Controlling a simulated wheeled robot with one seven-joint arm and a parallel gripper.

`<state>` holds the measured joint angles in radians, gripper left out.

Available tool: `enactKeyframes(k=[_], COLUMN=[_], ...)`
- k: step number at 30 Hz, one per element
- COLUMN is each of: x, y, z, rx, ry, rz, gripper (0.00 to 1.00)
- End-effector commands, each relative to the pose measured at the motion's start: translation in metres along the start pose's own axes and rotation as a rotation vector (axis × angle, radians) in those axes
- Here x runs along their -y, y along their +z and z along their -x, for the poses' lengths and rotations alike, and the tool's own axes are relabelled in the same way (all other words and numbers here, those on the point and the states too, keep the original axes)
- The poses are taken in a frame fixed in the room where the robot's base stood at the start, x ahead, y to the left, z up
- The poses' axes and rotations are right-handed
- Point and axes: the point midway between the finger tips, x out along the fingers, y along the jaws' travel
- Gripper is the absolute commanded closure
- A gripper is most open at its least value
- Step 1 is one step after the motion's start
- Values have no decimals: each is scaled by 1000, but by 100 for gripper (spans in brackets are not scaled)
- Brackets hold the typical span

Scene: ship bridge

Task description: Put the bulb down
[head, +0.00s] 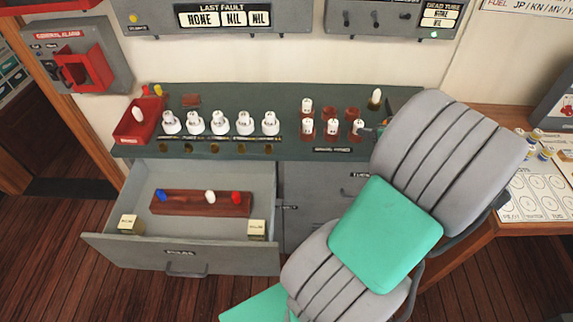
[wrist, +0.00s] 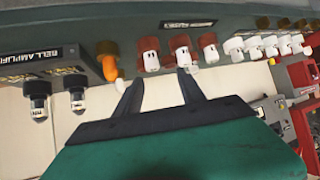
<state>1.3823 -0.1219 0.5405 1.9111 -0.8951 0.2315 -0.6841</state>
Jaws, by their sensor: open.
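My gripper (wrist: 160,78) is open in the wrist view, its two dark fingers pointing at the front row of small white bulbs in red sockets. One white bulb (wrist: 151,58) lies just beyond the fingertips, roughly between them, and nothing is visibly clamped. A second white bulb (wrist: 183,54) is beyond the right fingertip. In the head view several small white bulbs (head: 332,126) stand in the right-hand socket group. The rightmost front one (head: 358,126) looks slightly tilted, beside my arm. My arm hides most of the gripper there. Which bulb the task means cannot be told.
Larger white bulbs (head: 219,123) stand in a row on the green console (head: 240,97). Below, an open drawer (head: 180,254) contains a wooden rack (head: 180,203) with blue, white and red bulbs. A side desk (head: 510,235) is at right.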

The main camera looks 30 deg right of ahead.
Motion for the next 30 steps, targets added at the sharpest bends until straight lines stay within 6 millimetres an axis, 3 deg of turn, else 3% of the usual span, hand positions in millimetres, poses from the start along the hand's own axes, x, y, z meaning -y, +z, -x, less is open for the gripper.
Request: enactKeyframes(k=[1, 5, 9, 13, 15, 19, 30], x=[43, 147, 248, 316, 337, 355, 357], y=[-13, -22, -14, 6, 18, 32, 36], z=[-13, -23, 0, 42, 64, 88, 93], rx=[63, 251, 414, 513, 545, 578, 586], ry=[-53, -132, -152, -133, -120, -101, -94], rz=[40, 104, 165, 196, 198, 188, 182], gripper=[53, 53, 53, 53, 53, 53, 53])
